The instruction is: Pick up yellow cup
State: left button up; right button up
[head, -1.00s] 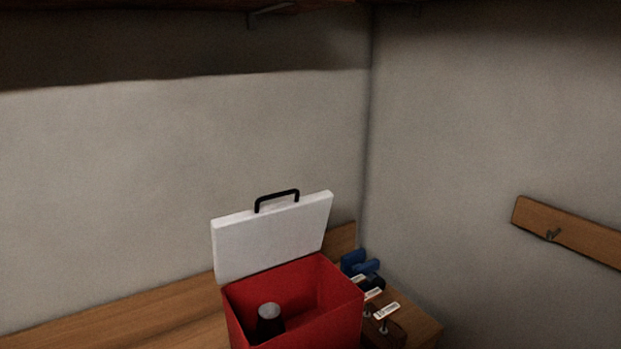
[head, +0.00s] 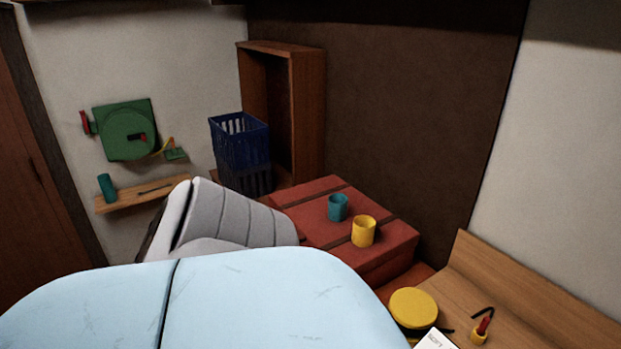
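The yellow cup (head: 363,231) stands upright on top of a red box-like block (head: 310,227) with dark bands, right of the middle of the head view. A teal cup (head: 338,207) stands just behind it and to its left, on the same red top. Neither of my grippers is in view, so nothing of mine is seen touching the yellow cup.
A large pale blue surface (head: 262,297) and a grey ribbed object (head: 235,217) fill the foreground. Blue crates (head: 240,145) stand behind, near an open wooden cabinet (head: 313,110). A wooden bench (head: 520,300) at right holds a round yellow object (head: 413,307).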

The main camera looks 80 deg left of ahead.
aim_at(364, 227)
jog(key=u, duration=2.2)
